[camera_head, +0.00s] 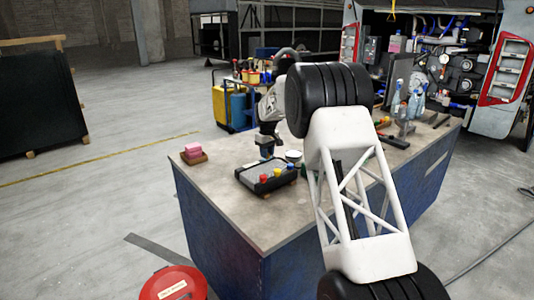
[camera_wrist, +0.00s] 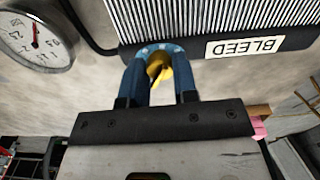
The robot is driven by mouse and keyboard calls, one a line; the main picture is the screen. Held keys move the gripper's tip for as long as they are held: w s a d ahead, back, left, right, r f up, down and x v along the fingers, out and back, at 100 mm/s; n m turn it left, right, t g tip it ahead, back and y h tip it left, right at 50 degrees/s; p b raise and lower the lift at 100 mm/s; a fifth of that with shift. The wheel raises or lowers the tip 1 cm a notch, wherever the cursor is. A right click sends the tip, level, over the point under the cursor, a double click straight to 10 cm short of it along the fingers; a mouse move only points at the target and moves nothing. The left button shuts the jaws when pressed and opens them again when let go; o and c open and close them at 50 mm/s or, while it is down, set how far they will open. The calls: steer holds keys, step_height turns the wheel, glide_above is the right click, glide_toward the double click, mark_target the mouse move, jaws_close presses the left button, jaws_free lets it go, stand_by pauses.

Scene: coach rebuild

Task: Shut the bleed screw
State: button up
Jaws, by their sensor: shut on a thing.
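The bleed screw (camera_wrist: 158,66) is a yellow knob in the wrist view, beside a black finned box (camera_wrist: 215,22) with a white label reading BLEED (camera_wrist: 244,46). My gripper (camera_wrist: 160,58) has its blue fingers on both sides of the screw and is shut on it. The fingers hide part of the screw, so its turn cannot be read. In the head view the box (camera_head: 258,176) lies on the bench, with my gripper (camera_head: 265,153) at its far side.
A round dial gauge (camera_wrist: 36,40) stands close to the box. A pink block (camera_head: 193,147) rests on a brown one at the bench's left end. Bottles (camera_head: 415,98) and tools lie toward the right. A red bucket (camera_head: 174,284) stands before the bench (camera_head: 222,225).

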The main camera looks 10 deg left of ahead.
steer(key=m, duration=0.5)
steer(key=shift+m, duration=0.3)
steer(key=m, duration=0.6)
stand_by(0.4)
steer(key=o, duration=0.9)
steer(key=shift+o, duration=0.2)
steer(key=shift+r, duration=3.9)
